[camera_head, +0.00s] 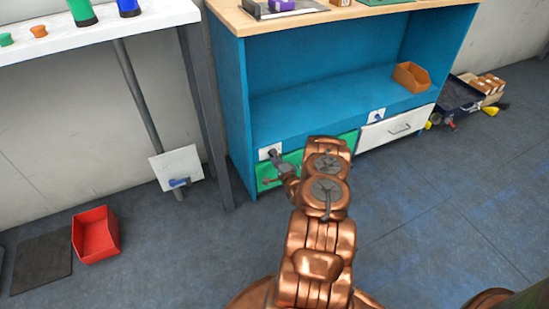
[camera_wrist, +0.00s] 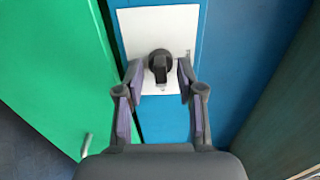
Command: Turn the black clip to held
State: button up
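The black clip (camera_wrist: 159,67) shows in the wrist view as a dark round knob with a block-like tab, on a white plate (camera_wrist: 130,22). The plate is fixed to the blue cabinet front. My gripper (camera_wrist: 160,78) has its two fingers apart, one on each side of the clip's tab. I see gaps between the fingers and the tab, so I cannot tell any contact. In the head view my gripper (camera_head: 276,160) reaches the white plate (camera_head: 264,153) at the cabinet's left end, and hides the clip there.
A green drawer (camera_head: 270,180) lies below the plate, and a white drawer (camera_head: 400,129) is to its right. A second plate with a blue clip (camera_head: 378,118) sits above the white drawer. A grey table leg (camera_head: 205,110) stands close to the left. A red bin (camera_head: 95,235) is on the floor.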

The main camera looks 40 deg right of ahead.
jog(key=v, duration=1.2)
dwell(0.5)
